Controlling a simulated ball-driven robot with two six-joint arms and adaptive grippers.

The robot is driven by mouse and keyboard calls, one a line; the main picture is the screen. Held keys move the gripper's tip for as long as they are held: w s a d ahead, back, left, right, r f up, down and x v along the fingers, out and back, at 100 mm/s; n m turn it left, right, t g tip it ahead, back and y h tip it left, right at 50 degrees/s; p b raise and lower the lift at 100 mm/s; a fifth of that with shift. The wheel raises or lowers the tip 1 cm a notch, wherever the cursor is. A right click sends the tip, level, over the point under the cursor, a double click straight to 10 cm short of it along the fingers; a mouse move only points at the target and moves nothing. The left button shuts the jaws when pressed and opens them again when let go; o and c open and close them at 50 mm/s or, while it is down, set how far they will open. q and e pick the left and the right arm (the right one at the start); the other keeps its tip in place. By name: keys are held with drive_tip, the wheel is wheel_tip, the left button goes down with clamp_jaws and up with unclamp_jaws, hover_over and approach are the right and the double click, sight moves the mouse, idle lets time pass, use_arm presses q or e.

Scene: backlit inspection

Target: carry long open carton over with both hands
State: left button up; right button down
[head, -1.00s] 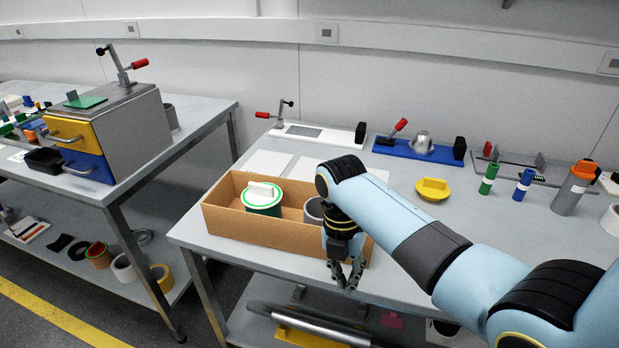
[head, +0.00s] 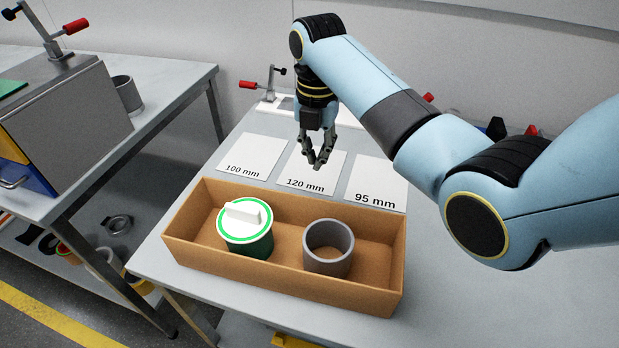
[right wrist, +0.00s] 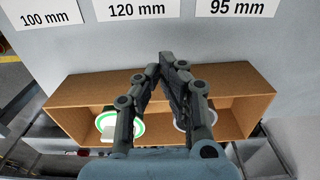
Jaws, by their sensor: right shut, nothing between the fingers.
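The long open carton (head: 185,258) is brown and stands on the grey table near its front edge. It holds a green-and-white lidded tub (head: 246,228) on the left and a grey ring-shaped cup (head: 328,247) right of centre. The carton also shows in the right wrist view (right wrist: 75,88), below my fingers. My right gripper (head: 318,166) is shut and empty, fingertips down, over the area of the 120 mm card behind the carton. It is apart from the carton. My left gripper is in neither view.
White cards marked 100 mm (head: 250,152), 120 mm (head: 312,184) and 95 mm (head: 378,180) lie behind the carton. A red-handled toggle clamp (head: 262,85) stands further back. A second table (head: 165,100) with a drawer cabinet is at left, across a gap. Table right of the carton looks clear.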

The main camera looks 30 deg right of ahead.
sight(309, 202)
wheel_tip(309, 202, down, 9)
drive_tip(key=shift+r+b, duration=0.1)
drive_tip(key=shift+b, duration=0.25)
drive_tip(key=shift+s+a+f, duration=0.15)
drive_tip(key=shift+f, duration=0.5)
drive_tip(key=shift+s+a+r+p, duration=0.15)
drive_tip(key=shift+s+a+p, duration=0.25)
drive_tip(key=shift+s+a, duration=0.1)
drive_tip(key=shift+s+a+r+p, duration=0.15)
drive_tip(key=shift+s+a+p, duration=0.25)
drive_tip(key=shift+a, duration=0.1)
drive_tip(key=shift+s+a, duration=0.35)
drive_tip(key=shift+a, duration=0.05)
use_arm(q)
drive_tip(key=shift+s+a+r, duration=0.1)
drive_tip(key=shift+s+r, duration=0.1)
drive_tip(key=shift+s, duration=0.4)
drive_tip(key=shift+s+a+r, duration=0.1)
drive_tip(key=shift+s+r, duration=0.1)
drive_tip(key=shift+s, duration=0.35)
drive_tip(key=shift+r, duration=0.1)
